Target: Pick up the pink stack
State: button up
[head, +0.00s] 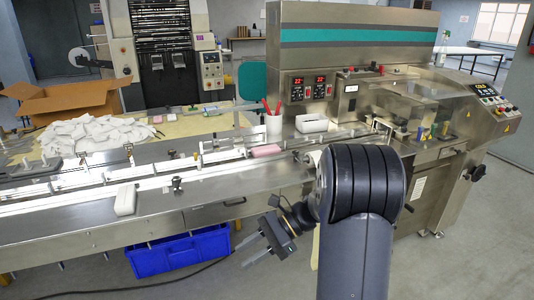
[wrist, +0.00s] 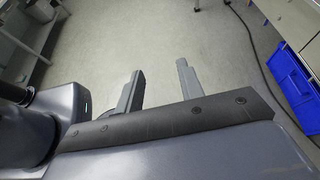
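A small pink block, apparently the pink stack (head: 265,150), lies on the conveyor line in the middle of the head view. My gripper (head: 240,256) hangs in front of the machine, below and slightly left of the pink stack in the picture and well apart from it. Its two fingers are spread with nothing between them. In the wrist view my gripper (wrist: 160,70) points over bare floor, and the pink stack is not in that view.
The steel conveyor bench (head: 225,190) runs across the scene. A white block (head: 125,200) lies near its front edge. A cup with red pens (head: 273,125) and a white box (head: 311,123) stand behind the pink stack. A blue crate (head: 180,252) sits under the bench.

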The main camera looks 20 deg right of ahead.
aim_at(262, 151)
jog(key=i+l, duration=1.25)
jog(key=l, duration=0.2)
jog(key=i+l, duration=0.65)
jog(key=u, duration=0.05)
